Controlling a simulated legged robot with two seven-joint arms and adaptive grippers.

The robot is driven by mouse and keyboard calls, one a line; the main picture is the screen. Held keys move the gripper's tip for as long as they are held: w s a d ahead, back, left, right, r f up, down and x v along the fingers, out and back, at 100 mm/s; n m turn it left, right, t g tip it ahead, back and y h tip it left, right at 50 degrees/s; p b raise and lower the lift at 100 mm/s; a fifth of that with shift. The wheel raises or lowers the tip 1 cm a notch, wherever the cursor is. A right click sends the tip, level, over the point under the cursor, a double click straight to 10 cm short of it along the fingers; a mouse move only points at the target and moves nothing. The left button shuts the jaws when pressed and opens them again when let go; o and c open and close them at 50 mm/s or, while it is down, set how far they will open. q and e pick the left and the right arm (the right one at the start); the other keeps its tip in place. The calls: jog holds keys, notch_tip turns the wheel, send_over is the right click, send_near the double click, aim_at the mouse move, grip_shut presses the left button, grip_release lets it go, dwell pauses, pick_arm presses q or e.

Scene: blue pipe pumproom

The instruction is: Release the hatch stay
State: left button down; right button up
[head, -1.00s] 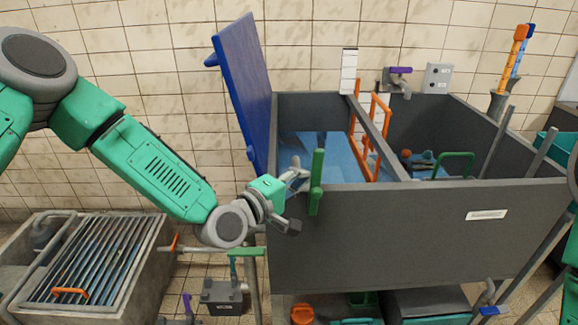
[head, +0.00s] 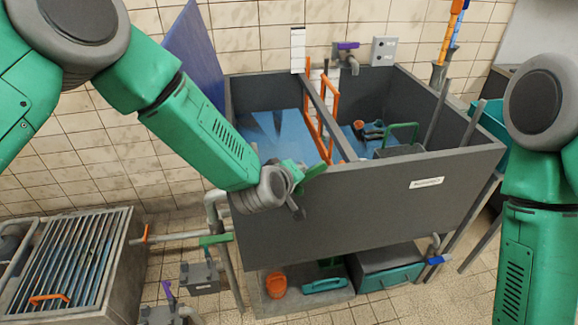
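The blue hatch panel (head: 193,55) stands raised and tilted at the left end of the dark grey tank (head: 370,205). A green lever (head: 314,173) sits at the tank's front rim and slants up to the right. I take it to be the stay's handle, but I see no clear link from it to the panel. My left gripper (head: 296,190) is right at this lever, at the outer front rim. My wrist hides part of the fingers, so I cannot tell whether they grip the lever. My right gripper is below the picture; only my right arm shows.
An orange frame (head: 328,110) and a grey divider cross the tank. A green handle (head: 400,132) and loose tools lie in its right part. A grated basin (head: 70,255) and pipes stand at lower left.

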pick_arm(q)
jog(key=shift+w+d+f+b, duration=0.2)
jog(key=shift+d+f+b, duration=0.1)
jog(key=shift+d+f, duration=0.25)
jog(key=shift+f, duration=0.2)
pick_arm(e)
jog(key=shift+f, duration=0.5)
pick_arm(q)
jog(key=shift+d+f, duration=0.1)
jog(key=shift+d, duration=0.15)
pick_arm(e)
jog(key=shift+w+d, duration=0.1)
jog(key=shift+d, duration=0.1)
pick_arm(q)
jog(key=shift+a, duration=0.1)
pick_arm(e)
jog(key=shift+a+r, duration=0.1)
